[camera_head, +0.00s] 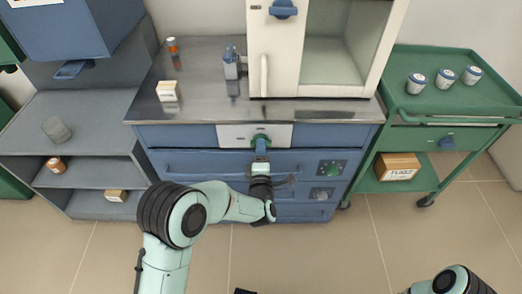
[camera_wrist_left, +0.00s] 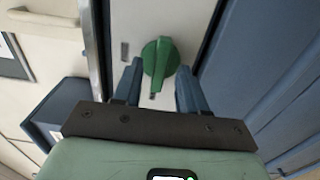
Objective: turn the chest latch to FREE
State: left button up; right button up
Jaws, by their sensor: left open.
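The chest latch is a green knob (camera_wrist_left: 160,58) on a white plate (camera_wrist_left: 203,20). In the head view the knob (camera_head: 260,139) sits at the top middle of the blue chest's front (camera_head: 185,137). My left gripper (camera_head: 261,150) is right in front of it, with its arm coming up from below. In the left wrist view the blue fingers (camera_wrist_left: 160,72) are open, one on each side of the knob's lower part. I cannot tell whether they touch it. A small dark mark shows below the knob; no lettering is readable. My right gripper is out of view.
A white furnace (camera_head: 275,60) with an open chamber stands on the metal worktop (camera_head: 205,70). A green cart (camera_head: 440,95) with several jars stands at right, grey shelves (camera_head: 85,110) at left. The floor in front is clear.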

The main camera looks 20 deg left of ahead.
pick_arm(q)
jog(key=shift+w+a, duration=0.1)
jog(key=shift+w, duration=0.2)
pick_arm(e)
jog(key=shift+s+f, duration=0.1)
pick_arm(q)
grip_shut()
